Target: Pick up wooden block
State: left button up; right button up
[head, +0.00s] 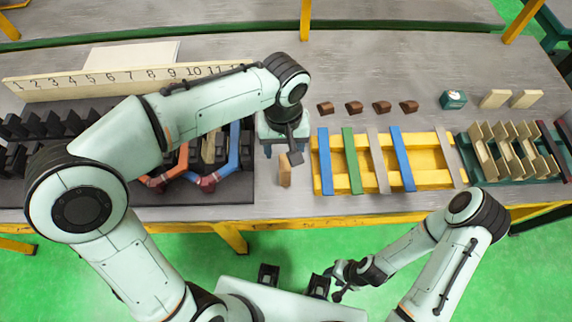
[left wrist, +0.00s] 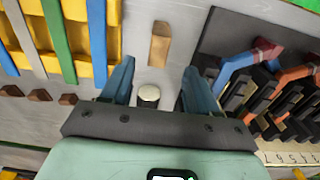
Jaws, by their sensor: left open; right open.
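A small upright wooden block (head: 285,170) stands on the grey table between the dark stator tray and the yellow rack. In the left wrist view the wooden block (left wrist: 160,43) lies just ahead of the fingertips, roughly centred between them. My left gripper (head: 279,154) points down over the table close to the block. My right gripper (head: 318,284) is low at the bottom of the head view, below the table's front edge, open and away from the block.
The yellow rack (head: 353,182) with coloured strips lies right of the block. A dark tray (head: 235,193) with orange and blue parts lies left. Several brown pieces (head: 354,107), a green-and-white box (head: 453,99) and two more wooden blocks (head: 495,98) stand farther back.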

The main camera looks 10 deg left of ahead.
aim_at(285, 162)
pick_arm(q)
notch_tip(285, 162, down, 10)
jog(key=shift+w+r+b, duration=0.1)
jog(key=shift+r+b, duration=0.15)
jog(key=shift+b, duration=0.05)
jog(key=shift+c, duration=0.3)
grip_shut()
jog(key=shift+r, duration=0.15)
